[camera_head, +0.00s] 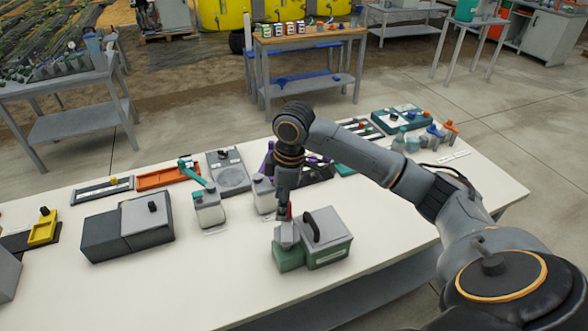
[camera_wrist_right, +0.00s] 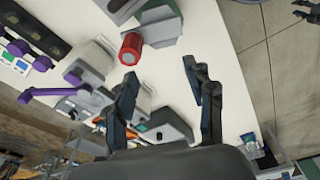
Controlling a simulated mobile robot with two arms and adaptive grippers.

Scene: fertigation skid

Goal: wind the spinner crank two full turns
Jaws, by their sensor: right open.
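A green-and-grey box unit (camera_head: 328,240) with a black handle on its lid stands near the front middle of the table. A lower green block (camera_head: 288,258) sits at its left. A red cylindrical knob (camera_wrist_right: 131,50), which looks like the crank's grip, shows in the wrist view on a grey-green body. A small red part also shows behind my gripper in the head view. My right gripper (camera_wrist_right: 160,78) is open and empty, with the red knob beyond its left finger. In the head view it (camera_head: 284,208) points down beside the unit and hides part of the crank. My left gripper is out of view.
A dark grey box (camera_head: 102,236) stands at the left. White jugs (camera_head: 208,210) and a grey plate device (camera_head: 229,172) stand behind the unit. An orange tray (camera_head: 165,178) lies farther back. The table front (camera_head: 200,298) is clear.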

